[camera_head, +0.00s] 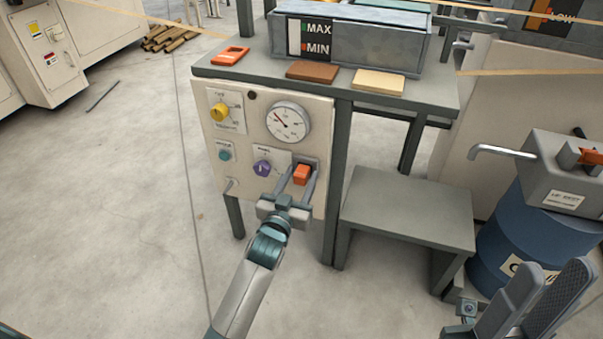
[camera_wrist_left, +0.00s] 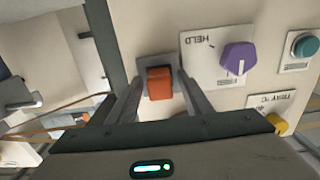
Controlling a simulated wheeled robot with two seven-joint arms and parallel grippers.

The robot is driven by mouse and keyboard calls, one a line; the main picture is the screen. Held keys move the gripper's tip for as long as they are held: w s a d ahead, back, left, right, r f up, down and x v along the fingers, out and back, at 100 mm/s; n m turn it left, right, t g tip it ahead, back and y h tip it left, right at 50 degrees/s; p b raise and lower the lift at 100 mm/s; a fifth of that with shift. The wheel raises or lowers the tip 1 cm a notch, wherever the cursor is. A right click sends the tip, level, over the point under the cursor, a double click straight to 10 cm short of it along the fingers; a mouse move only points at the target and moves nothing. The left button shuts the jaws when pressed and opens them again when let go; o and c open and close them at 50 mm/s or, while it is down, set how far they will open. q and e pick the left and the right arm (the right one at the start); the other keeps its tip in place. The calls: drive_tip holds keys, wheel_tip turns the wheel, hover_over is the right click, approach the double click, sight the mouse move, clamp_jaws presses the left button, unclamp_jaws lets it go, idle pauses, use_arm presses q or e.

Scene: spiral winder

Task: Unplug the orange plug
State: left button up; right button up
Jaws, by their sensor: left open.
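The orange plug (camera_head: 301,174) sits in a grey socket on the lower right of the cream control panel (camera_head: 237,165). It also shows in the left wrist view (camera_wrist_left: 159,84), in front of the grey socket plate (camera_wrist_left: 157,64). My left gripper (camera_head: 293,175) is open, with one finger on each side of the plug. In the left wrist view (camera_wrist_left: 157,88) there seems to be a gap between each finger and the plug; I cannot tell how deep the fingers reach. My right gripper (camera_head: 545,296) is at the lower right of the head view, fingers apart, with nothing seen between them.
Near the plug are a purple knob (camera_head: 262,169), a teal button (camera_head: 225,151), a yellow knob (camera_head: 219,112) and a gauge (camera_head: 289,121). A grey low table (camera_head: 408,205) stands right of the panel. A blue drum (camera_head: 515,235) is further right.

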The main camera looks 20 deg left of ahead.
sight(299, 182)
idle(0.3)
use_arm(q)
clamp_jaws()
drive_tip(key=shift+s, duration=0.15)
drive_tip(key=shift+s+a+p, duration=0.1)
drive_tip(key=shift+s+p, duration=1.4)
drive_tip(key=shift+s, duration=1.3)
